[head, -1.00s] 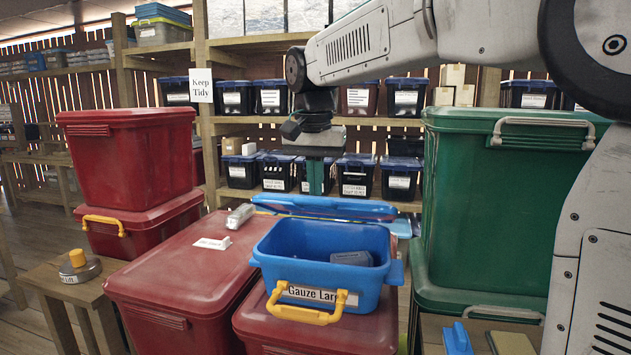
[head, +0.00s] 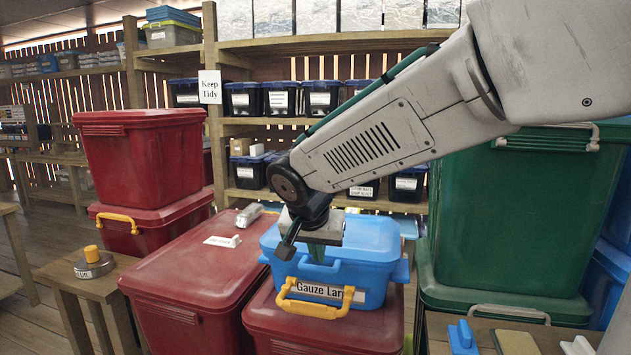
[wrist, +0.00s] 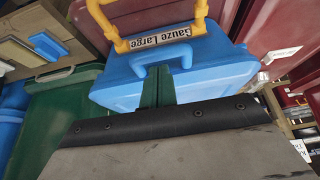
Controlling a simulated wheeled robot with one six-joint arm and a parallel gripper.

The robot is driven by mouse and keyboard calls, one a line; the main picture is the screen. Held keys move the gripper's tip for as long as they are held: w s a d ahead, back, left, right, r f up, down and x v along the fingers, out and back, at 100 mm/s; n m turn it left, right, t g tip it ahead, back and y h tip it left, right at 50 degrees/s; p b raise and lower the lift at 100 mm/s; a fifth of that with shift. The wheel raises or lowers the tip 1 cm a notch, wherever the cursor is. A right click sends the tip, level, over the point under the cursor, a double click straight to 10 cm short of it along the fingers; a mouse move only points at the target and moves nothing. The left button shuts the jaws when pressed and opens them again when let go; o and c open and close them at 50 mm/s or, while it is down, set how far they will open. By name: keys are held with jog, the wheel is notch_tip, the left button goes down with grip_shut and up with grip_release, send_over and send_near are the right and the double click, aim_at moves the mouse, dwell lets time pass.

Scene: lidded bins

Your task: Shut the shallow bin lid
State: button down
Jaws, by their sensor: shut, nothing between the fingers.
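The shallow blue bin (head: 376,291) sits on a red lidded bin, with a "Gauze Large" label and a yellow handle (head: 316,311) on its front. Its blue lid (head: 372,236) now lies over the top and hides the inside. The lid looks down flat or nearly so; I cannot tell whether it is fully seated. My gripper (head: 316,257) is shut and empty, pointing down at the lid's front edge. In the wrist view the closed green fingers (wrist: 157,92) are at the lid (wrist: 205,75), close to its front grip; contact is unclear.
Red bins (head: 190,262) stand to the left and below. A large green bin (head: 520,220) stands close on the right. A small white object (head: 249,214) and a white tag (head: 222,241) lie on the left red lid. Shelves of dark bins stand behind.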

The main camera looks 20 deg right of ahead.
jog(key=shift+r, duration=0.15)
jog(key=shift+r, duration=0.3)
jog(key=r, duration=0.3)
jog(key=shift+w+d, duration=0.25)
jog(key=shift+w, duration=0.05)
jog(key=v, duration=1)
jog(key=shift+s+a+f, duration=0.2)
jog(key=shift+s+a, duration=0.05)
jog(key=shift+s, duration=0.15)
jog(key=shift+n, duration=0.3)
jog(key=s+d+f+n+g+y, duration=0.1)
jog(key=s+d+f+n, duration=0.1)
jog(key=s+f, duration=0.5)
jog(key=s+d+f+n+g+y, duration=0.1)
jog(key=s+f+n, duration=0.4)
jog(key=s, duration=1)
notch_tip(320, 180, down, 3)
jog(key=shift+d+r+g+y, duration=0.15)
jog(key=shift+d+g+y, duration=0.3)
jog(key=shift+y, duration=0.35)
